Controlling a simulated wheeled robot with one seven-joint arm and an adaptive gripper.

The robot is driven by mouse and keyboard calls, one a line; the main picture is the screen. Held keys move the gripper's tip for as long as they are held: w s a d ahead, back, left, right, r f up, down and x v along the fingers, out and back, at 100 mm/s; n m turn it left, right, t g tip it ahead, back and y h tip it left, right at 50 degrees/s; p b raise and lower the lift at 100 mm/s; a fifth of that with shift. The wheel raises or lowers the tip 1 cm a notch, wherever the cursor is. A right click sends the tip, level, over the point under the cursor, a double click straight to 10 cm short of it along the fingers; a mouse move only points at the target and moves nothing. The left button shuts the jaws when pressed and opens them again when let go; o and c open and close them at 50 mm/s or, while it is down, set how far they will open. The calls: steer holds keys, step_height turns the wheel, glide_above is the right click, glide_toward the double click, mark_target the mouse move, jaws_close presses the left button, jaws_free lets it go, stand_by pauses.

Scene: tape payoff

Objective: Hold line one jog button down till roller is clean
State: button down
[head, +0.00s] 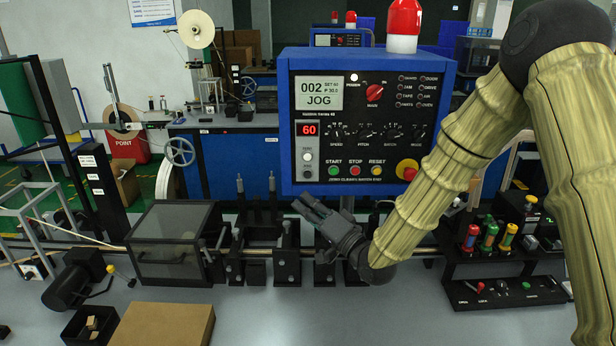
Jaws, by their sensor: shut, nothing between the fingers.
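A blue control panel (283,130) stands in the middle of the head view. Its screen (319,92) reads "002" and "JOG". A lit white button (307,156) sits above a dark one (307,174); their small labels are too blurred to read, so I cannot tell which is the jog button. Below are green START (334,170), red STOP (355,170) and yellow RESET (376,170) buttons. My gripper (300,203) is shut and empty, below the panel's lower edge, fingers pointing up and left. It appears to touch no button. I cannot make out the roller clearly.
A red mushroom button (407,170) sits at the panel's lower right. Black stands (287,265) line a long rod below my gripper. A dark clear-sided box (173,262) stands left. A rack (500,290) with coloured-capped tools is right. A cardboard box (160,325) lies front left.

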mark_target(307, 175)
steer(key=w, duration=0.9)
steer(key=shift+w+d+f, duration=0.1)
steer(key=shift+w+f, duration=0.05)
stand_by(1.6)
steer(key=shift+w+b, duration=0.25)
steer(key=shift+b, duration=0.05)
steer(key=shift+w, duration=0.4)
stand_by(4.7)
